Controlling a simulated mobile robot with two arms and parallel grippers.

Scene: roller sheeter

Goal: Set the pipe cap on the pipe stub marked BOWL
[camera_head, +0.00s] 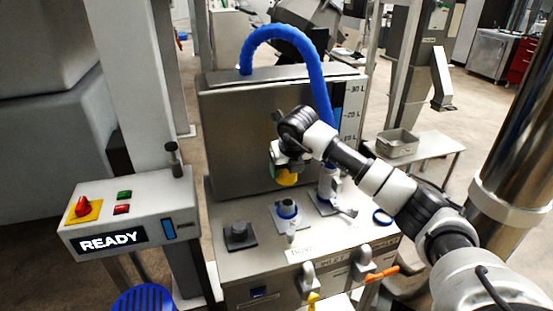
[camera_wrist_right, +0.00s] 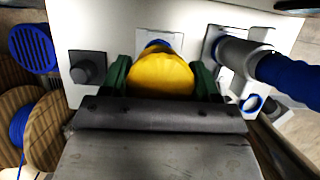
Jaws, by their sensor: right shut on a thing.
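The yellow pipe cap (camera_head: 287,178) is held in my right gripper (camera_head: 284,168), above the steel bench. In the right wrist view the cap (camera_wrist_right: 160,75) sits between the two green fingers, which are shut on it. The pipe stub (camera_head: 287,209) with a blue ring stands on a plate below the cap, behind a label that seems to read BOWL (camera_head: 300,252). The cap is apart from the stub in the head view. In the right wrist view the cap hides most of the stub, leaving blue (camera_wrist_right: 158,44) at its top edge. My left gripper is not in view.
A dark square knob or post (camera_head: 239,233) stands left of the stub. A grey-and-blue pipe fitting (camera_head: 328,185) stands to the right, beneath a blue hose (camera_head: 285,32). A control box (camera_head: 130,215) reading READY is at left. A steel tank (camera_head: 240,130) rises behind.

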